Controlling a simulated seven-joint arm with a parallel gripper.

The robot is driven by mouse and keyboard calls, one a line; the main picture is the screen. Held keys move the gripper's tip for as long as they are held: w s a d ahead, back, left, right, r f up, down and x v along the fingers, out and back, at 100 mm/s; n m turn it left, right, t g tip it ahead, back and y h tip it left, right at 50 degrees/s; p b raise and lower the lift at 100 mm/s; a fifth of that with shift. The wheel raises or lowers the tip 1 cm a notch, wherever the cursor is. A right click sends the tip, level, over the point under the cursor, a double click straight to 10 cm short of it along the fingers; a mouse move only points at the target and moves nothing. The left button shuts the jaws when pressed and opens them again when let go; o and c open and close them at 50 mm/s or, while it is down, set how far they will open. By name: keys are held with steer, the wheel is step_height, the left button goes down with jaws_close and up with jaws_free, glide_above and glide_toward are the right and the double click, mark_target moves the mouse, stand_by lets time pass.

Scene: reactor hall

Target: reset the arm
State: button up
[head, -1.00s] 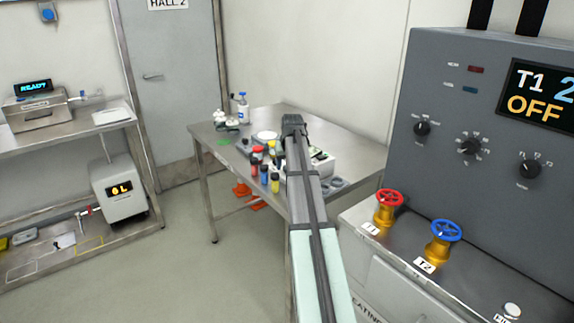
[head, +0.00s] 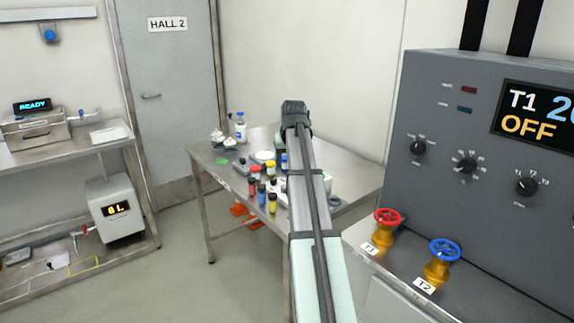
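My arm reaches up from the bottom of the head view toward the steel table (head: 345,161). My gripper (head: 294,108) is at its far end, seen from behind, above the table's back part. Its fingers are hidden behind the wrist, so I cannot see whether it is open or holds anything.
Several small bottles with coloured caps (head: 254,187) stand on the table left of my arm. A grey control panel (head: 455,150) with a red valve wheel (head: 388,214) and a blue valve wheel (head: 444,249) stands right.

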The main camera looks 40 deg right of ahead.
stand_by(0.6)
